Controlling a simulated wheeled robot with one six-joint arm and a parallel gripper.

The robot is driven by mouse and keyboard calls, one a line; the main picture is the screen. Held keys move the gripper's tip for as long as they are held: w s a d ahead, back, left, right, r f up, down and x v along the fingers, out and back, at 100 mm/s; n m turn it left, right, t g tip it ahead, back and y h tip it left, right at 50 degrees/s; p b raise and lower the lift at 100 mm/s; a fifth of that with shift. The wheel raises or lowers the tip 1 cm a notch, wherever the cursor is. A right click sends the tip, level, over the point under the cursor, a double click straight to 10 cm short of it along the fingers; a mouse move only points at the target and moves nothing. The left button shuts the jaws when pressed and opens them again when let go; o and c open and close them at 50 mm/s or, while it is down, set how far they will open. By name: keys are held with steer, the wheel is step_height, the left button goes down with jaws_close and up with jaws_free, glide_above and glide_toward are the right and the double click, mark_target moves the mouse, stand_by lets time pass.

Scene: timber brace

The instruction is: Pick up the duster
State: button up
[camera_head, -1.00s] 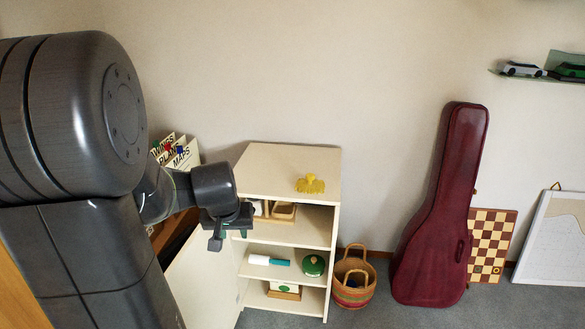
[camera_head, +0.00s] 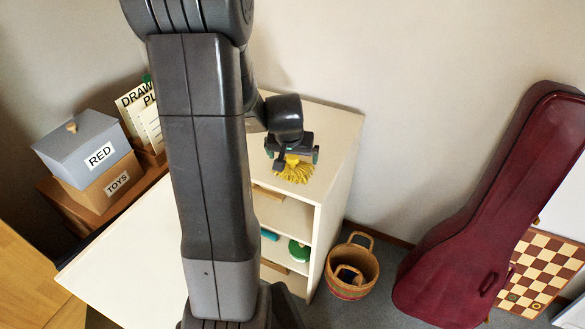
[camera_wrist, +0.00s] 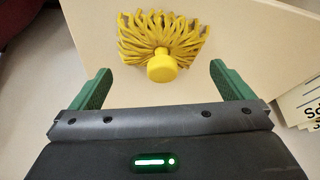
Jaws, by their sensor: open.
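The duster (camera_head: 295,171) is yellow, with a fringed head and a round knob. It lies on top of the cream shelf unit (camera_head: 335,125). In the wrist view the duster (camera_wrist: 162,38) is ahead of my gripper, its knob toward me and centred between the fingers. My gripper (camera_wrist: 160,85) is open with its two green fingers apart and nothing between them. In the head view my gripper (camera_head: 292,155) is right at the duster and partly covers it. Whether the fingers touch it cannot be told there.
Shelves below hold a green round item (camera_head: 299,250). A woven basket (camera_head: 351,268) stands on the floor to the right, beside a maroon instrument case (camera_head: 480,215) and a checkerboard (camera_head: 540,270). Boxes labelled RED (camera_head: 82,148) and TOYS (camera_head: 105,190) are at the left.

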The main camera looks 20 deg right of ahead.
mark_target(293, 158)
steer(key=shift+w+d+f, duration=0.1)
steer(key=shift+d+f, duration=0.15)
steer(key=x, duration=0.3)
steer(key=shift+a, duration=0.15)
steer(key=shift+w+f, duration=0.3)
steer(key=shift+f, duration=0.4)
steer(key=c, duration=0.9)
steer(key=shift+o, duration=0.2)
steer(key=shift+r, duration=0.15)
